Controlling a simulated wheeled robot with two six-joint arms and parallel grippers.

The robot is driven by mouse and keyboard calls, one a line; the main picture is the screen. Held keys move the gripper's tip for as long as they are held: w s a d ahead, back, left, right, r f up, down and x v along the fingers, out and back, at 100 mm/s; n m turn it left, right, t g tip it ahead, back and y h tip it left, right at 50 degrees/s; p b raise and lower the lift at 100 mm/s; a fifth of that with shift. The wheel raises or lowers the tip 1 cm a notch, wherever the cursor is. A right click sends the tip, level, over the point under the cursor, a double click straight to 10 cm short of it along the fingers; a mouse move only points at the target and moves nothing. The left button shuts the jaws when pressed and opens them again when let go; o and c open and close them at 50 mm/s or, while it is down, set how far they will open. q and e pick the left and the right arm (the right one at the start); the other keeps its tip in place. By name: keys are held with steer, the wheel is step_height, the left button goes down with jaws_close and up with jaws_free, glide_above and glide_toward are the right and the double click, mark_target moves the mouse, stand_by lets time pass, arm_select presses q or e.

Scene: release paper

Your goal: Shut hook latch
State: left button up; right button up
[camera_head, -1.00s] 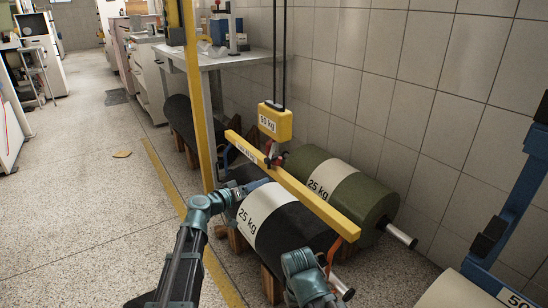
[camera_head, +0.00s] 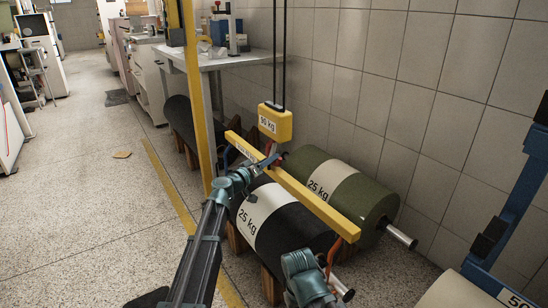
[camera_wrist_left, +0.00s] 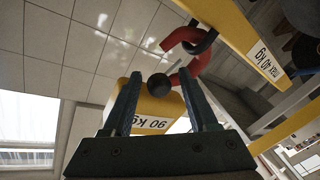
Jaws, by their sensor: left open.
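The red hook (camera_head: 278,158) hangs under the yellow hoist block (camera_head: 275,122), above the yellow lifting beam (camera_head: 305,192). It is small and partly hidden by my gripper in the head view. In the left wrist view, the red hook (camera_wrist_left: 198,62) passes through a dark ring on the beam (camera_wrist_left: 240,35). A black ball knob (camera_wrist_left: 158,85), seemingly on the latch, shows between my left fingers. My left gripper (camera_head: 268,162) is open beside the hook. I cannot tell whether its fingers touch the knob. Only a teal part of my right arm shows at the bottom; its gripper is not seen.
A dark roll (camera_head: 290,233) and an olive roll (camera_head: 372,198), both marked 25 kg, lie beneath the beam on wooden supports. A yellow post (camera_head: 197,100) stands left of the hook. A tiled wall is behind. Open floor (camera_head: 95,200) lies left.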

arm_select(q)
steer(key=shift+x, duration=2)
jaws_close()
